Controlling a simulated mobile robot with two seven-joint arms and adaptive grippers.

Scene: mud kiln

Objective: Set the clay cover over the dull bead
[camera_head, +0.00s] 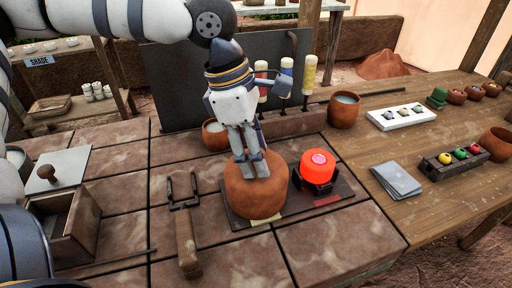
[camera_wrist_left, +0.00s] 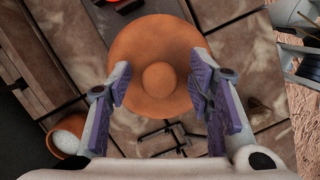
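The clay cover (camera_head: 257,197), a round brown dome, sits on the left part of a dark plate (camera_head: 335,197), beside a yellow tag. My left gripper (camera_head: 252,172) points down over its top. In the left wrist view the cover (camera_wrist_left: 150,38) has a round knob. The open fingers of my left gripper (camera_wrist_left: 160,82) stand on either side of that knob, with gaps between. A glowing red bead (camera_head: 318,158) sits in a dark holder on the plate's right part, by a red tag. I cannot make out a dull bead; whatever is under the cover is hidden. My right gripper is not in view.
Iron tongs (camera_head: 186,230) lie left of the cover. An open box (camera_head: 72,225) is further left. A clay cup (camera_head: 215,134) and bottles stand behind. On the right are a cup (camera_head: 344,110), cards (camera_head: 396,180) and a bead rack (camera_head: 452,160).

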